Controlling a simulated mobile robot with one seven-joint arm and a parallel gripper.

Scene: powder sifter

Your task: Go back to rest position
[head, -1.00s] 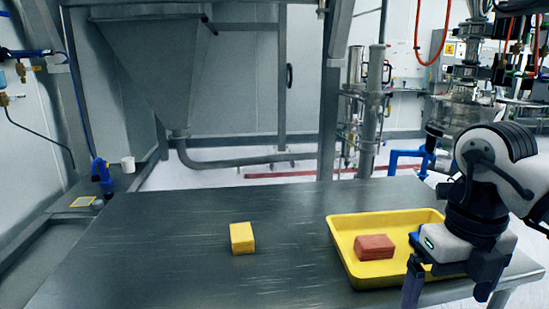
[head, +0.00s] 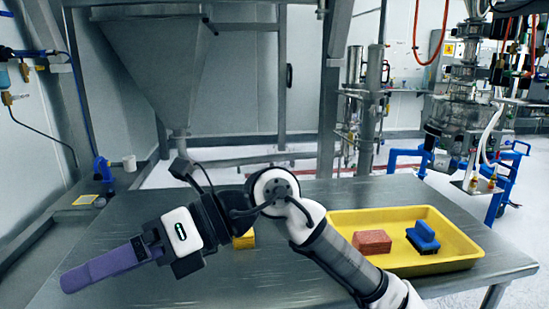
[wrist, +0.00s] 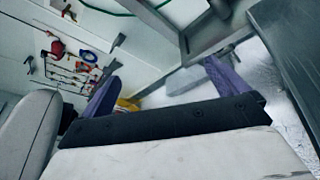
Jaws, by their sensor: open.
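My gripper (head: 72,279) reaches over the left part of the metal table in the head view, its fingers pointing left and slightly down. In the wrist view, my gripper's two purple fingers (wrist: 160,88) stand apart with nothing between them. My arm crosses the front of the table from the lower right, bent at the middle. It touches no object that I can make out.
A yellow block (head: 246,241) on the table (head: 330,196) is partly hidden behind my arm. A yellow tray (head: 462,240) at the right holds a red block (head: 372,242) and a blue item (head: 422,236). A large hopper (head: 150,62) stands behind the table.

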